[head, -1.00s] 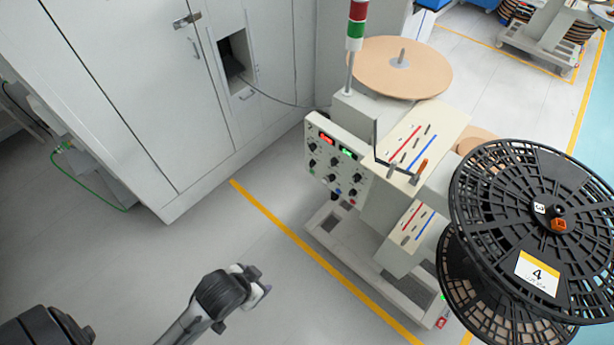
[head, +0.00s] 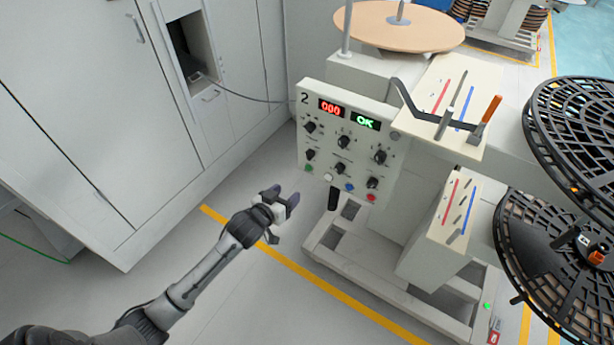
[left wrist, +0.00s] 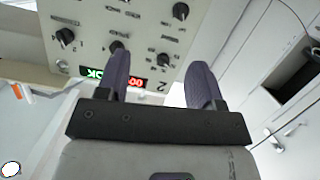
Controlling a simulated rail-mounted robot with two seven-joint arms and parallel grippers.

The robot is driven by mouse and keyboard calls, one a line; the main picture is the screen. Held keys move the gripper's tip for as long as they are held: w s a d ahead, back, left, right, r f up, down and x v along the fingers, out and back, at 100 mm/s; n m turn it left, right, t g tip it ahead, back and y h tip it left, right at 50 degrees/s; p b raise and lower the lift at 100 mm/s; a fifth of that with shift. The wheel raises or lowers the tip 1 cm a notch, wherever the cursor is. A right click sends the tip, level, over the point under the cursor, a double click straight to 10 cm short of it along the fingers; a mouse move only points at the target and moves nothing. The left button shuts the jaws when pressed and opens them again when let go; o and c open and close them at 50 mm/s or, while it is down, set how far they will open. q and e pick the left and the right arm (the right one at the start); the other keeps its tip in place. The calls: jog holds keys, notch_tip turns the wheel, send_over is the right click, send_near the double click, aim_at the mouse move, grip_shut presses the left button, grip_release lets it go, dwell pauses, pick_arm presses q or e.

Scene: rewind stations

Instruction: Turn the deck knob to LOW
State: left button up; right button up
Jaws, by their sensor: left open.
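The control panel (head: 348,145) is an upright pale plate marked 2, with a red 000 display, a green OK display and several black knobs in rows. Upper-row knobs are at left (head: 310,127), middle (head: 344,142) and right (head: 380,157). The lettering is too small to tell which is the deck knob or its setting. My left gripper (head: 283,197) is open and empty, left of and below the panel, apart from it. In the left wrist view, the panel (left wrist: 145,32) appears upside down beyond the open fingers. My right gripper is out of view.
Coloured buttons (head: 349,187) line the panel's bottom edge, with a black handle (head: 333,198) below. A crank with an orange grip (head: 490,110) sits on the deck top. Black reels (head: 560,250) stand at right, grey cabinets (head: 90,120) at left. Floor before the panel is clear.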

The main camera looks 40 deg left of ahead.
aim_at(307, 157)
pick_arm(q)
jog(key=w+a+f+n+t+b, duration=0.1)
jog(key=w+a+f+t+b, duration=0.25)
jog(key=w+a+b, duration=0.35)
jog(key=shift+g, duration=0.25)
jog(key=w+b, duration=0.1)
jog(key=w, duration=0.2)
jog(key=w+b, duration=0.2)
jog(key=w, duration=0.1)
jog(key=w+b, duration=0.2)
jog(key=w, duration=0.1)
jog(key=shift+w+d+f, duration=0.1)
jog(key=shift+w+f, duration=0.2)
jog(key=shift+f, duration=0.05)
jog(key=shift+w+b, duration=0.35)
jog(key=shift+w, duration=0.75)
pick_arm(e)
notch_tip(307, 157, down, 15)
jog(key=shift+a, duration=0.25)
pick_arm(q)
jog(key=shift+c, duration=0.4)
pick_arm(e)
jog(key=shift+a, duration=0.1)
pick_arm(q)
jog(key=c, duration=0.8)
jog(key=shift+c, duration=0.2)
